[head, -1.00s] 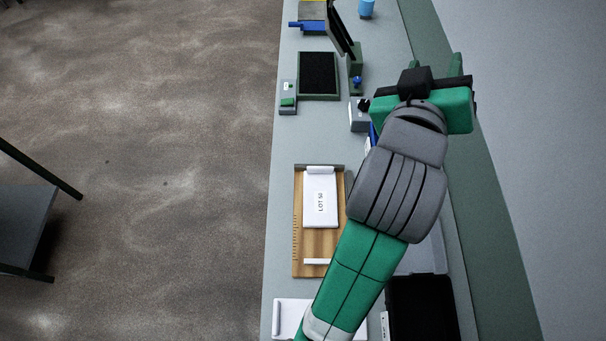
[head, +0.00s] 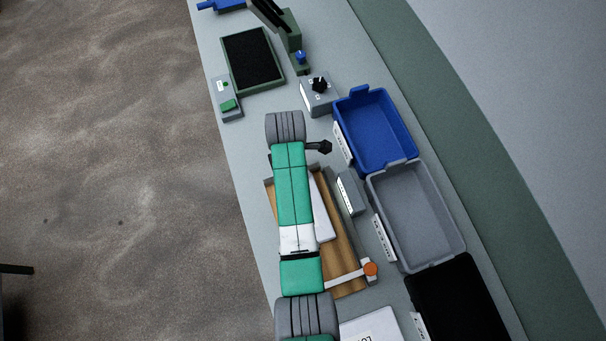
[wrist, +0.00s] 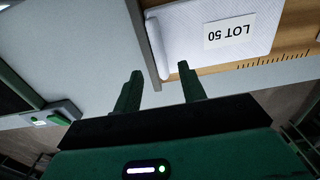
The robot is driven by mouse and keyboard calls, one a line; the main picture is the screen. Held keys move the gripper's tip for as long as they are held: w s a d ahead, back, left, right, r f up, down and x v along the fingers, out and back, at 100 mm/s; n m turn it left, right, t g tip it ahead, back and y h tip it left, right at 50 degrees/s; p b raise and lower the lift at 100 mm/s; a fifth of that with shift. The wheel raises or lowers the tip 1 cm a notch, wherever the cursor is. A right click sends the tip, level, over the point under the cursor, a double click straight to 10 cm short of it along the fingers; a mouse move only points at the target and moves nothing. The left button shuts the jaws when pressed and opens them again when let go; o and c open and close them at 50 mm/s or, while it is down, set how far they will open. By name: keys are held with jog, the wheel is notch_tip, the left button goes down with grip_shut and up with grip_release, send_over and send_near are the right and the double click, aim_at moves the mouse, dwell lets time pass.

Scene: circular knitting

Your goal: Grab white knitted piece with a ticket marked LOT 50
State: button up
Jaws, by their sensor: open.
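The white knitted piece (wrist: 195,35) lies flat on a wooden board (wrist: 300,32), with a rolled edge toward my gripper. Its ticket (wrist: 229,31) reads LOT 50, upside down in the wrist view. In the head view my arm covers most of the piece (head: 321,210) and the board (head: 347,272). My gripper (wrist: 160,68) is open and empty. Its fingers appear near the board's grey end strip and the piece's rolled edge; I cannot tell their height.
Another white piece (head: 372,326) with a partly visible LOT ticket lies at the bottom. Blue (head: 375,130), grey (head: 415,215) and black (head: 465,300) bins line the right. A grey knob box (head: 318,96), a black pad (head: 253,60) and a green-button box (head: 227,97) stand beyond the board.

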jog(key=f, duration=0.5)
jog(key=shift+d, duration=0.2)
jog(key=shift+c, duration=0.4)
grip_shut()
notch_tip(320, 180, up, 4)
jog(key=shift+f, duration=0.1)
jog(key=s, duration=0.5)
jog(key=s+d, duration=0.1)
jog(key=s, duration=0.4)
jog(key=s+r+p, duration=0.1)
jog(key=s, duration=0.5)
jog(key=shift+d+r, duration=0.1)
jog(key=shift+d, duration=0.2)
